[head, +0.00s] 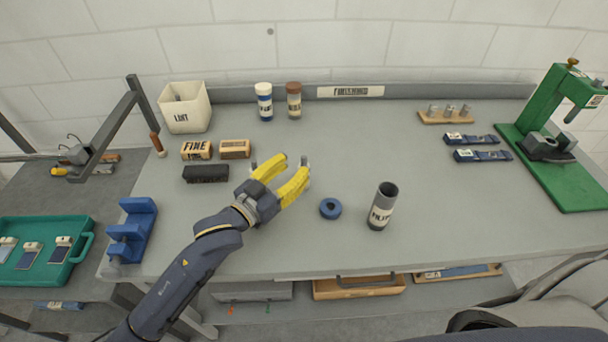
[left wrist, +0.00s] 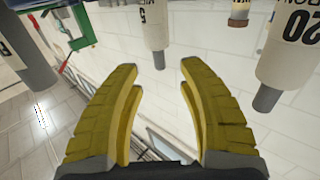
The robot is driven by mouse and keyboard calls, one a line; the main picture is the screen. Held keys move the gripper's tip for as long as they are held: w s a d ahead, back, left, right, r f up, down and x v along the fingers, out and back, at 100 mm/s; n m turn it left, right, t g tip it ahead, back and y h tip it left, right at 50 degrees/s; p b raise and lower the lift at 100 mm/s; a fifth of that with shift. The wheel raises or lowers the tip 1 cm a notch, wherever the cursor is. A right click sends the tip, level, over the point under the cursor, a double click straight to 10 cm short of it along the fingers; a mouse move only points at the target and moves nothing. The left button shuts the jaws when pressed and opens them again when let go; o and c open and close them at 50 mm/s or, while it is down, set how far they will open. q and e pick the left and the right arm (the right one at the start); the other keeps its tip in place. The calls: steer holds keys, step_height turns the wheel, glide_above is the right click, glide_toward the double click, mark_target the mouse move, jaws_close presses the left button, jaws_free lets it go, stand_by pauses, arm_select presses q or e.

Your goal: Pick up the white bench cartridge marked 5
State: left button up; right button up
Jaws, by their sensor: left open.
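In the left wrist view a white cylinder marked 5 (left wrist: 153,24) with a grey end shows at the top middle, cut off by the edge. Its grey end lies in line with the gap between my fingers, apart from them. A larger white cylinder marked 20 (left wrist: 292,40) is at the right. I cannot match either surely to the head view. My left gripper (head: 294,166) is open and empty over the bench middle, its yellow fingers pointing to the back right; its spread fingers (left wrist: 159,72) also show in the left wrist view. My right gripper is out of view.
A grey cylinder (head: 378,216) and a blue ring (head: 324,212) stand right of my gripper. A white-capped bottle (head: 264,103) and a brown-capped bottle (head: 294,103) stand at the back. A green press (head: 572,188) is far right. The bench's right front is clear.

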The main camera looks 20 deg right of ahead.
mark_target(302, 160)
arm_select(q)
steer(key=shift+x, duration=2.35)
steer(key=shift+c, duration=0.2)
jaws_close()
